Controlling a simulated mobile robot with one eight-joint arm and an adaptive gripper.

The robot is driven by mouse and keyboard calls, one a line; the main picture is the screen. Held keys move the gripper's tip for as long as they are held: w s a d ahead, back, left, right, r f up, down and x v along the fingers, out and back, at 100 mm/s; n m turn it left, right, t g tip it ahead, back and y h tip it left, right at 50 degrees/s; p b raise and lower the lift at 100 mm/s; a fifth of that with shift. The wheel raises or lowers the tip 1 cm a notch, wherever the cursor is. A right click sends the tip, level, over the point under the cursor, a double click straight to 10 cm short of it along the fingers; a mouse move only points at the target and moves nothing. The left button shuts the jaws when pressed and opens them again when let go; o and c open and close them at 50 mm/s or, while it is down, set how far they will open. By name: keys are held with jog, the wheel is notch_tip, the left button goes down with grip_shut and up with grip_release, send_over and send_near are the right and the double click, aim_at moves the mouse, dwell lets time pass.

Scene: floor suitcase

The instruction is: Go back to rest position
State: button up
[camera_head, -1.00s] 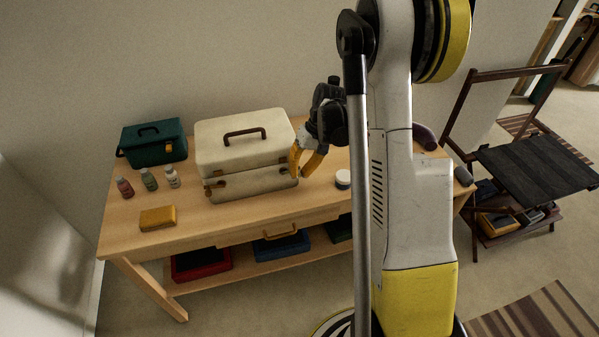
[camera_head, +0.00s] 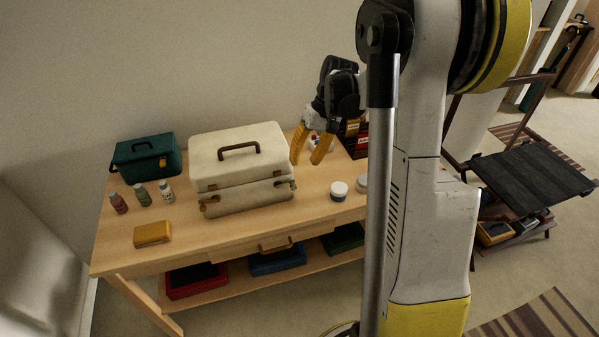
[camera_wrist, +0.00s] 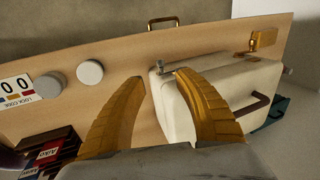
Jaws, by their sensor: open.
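My gripper (camera_head: 309,147) has yellow fingers spread apart with nothing between them. In the head view it hangs above the table's back part, just right of the cream suitcase (camera_head: 245,195). The suitcase stands upright on the wooden table (camera_head: 200,236), its lid down and its brown handle on top. In the wrist view my gripper (camera_wrist: 165,85) shows both fingers, the right one overlapping the suitcase (camera_wrist: 175,115) in the picture. I cannot tell from that view how far apart they are.
A teal case (camera_head: 147,160), several small bottles (camera_head: 142,194) and a yellow box (camera_head: 152,234) are on the table's left. White jars (camera_head: 339,191) and dark red boxes (camera_head: 354,140) are right of the suitcase. A dark folding chair (camera_head: 530,178) stands further right.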

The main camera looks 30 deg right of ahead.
jog(key=shift+d+r, duration=0.2)
jog(key=shift+r, duration=0.5)
jog(key=s+a+r+n+t+h, duration=0.1)
jog(key=s+a+r, duration=0.25)
jog(key=a, duration=0.25)
jog(key=s+a+r+t+h, duration=0.1)
jog(key=s+a+r, duration=0.2)
jog(key=a+r, duration=0.2)
jog(key=s+a+n+t+h, duration=0.1)
jog(key=s+a+t, duration=0.3)
jog(key=s+a, duration=0.4)
jog(key=shift+s+a+r+n, duration=0.25)
jog(key=shift+s+a+n, duration=0.15)
jog(key=shift+s, duration=0.6)
